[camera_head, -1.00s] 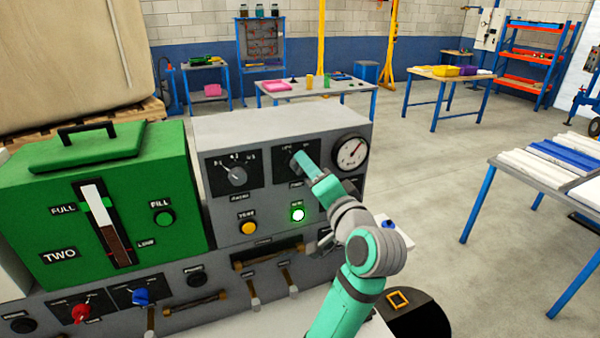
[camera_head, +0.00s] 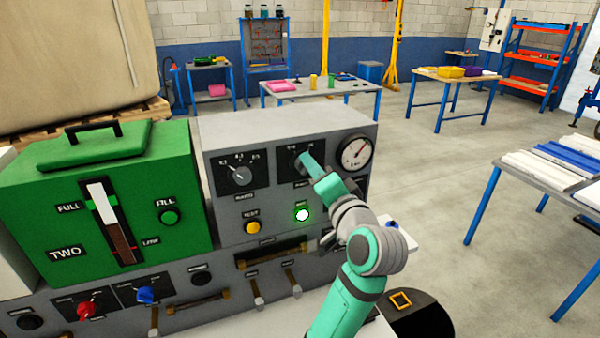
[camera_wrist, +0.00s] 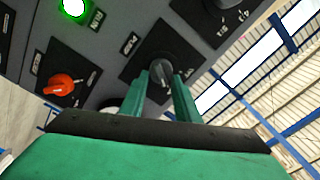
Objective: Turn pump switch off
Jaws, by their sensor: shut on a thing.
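The switch in my grip is a dark rotary knob (camera_wrist: 161,68) on a black plate, seen in the wrist view; its label is too blurred to read surely. My gripper (camera_wrist: 161,84) has one finger on each side of this knob and is shut on it. In the head view my gripper (camera_head: 306,162) is at the upper middle of the grey panel (camera_head: 290,122), in front of the black switch plate (camera_head: 286,154). There it covers most of the knob, so its setting is hard to tell.
A lit green button (camera_head: 302,214) and a yellow button (camera_head: 253,227) sit below. A dial knob (camera_head: 240,176) is left, a round gauge (camera_head: 357,153) right. The wrist view shows an orange knob (camera_wrist: 60,84) nearby. A green tank (camera_head: 100,190) stands left.

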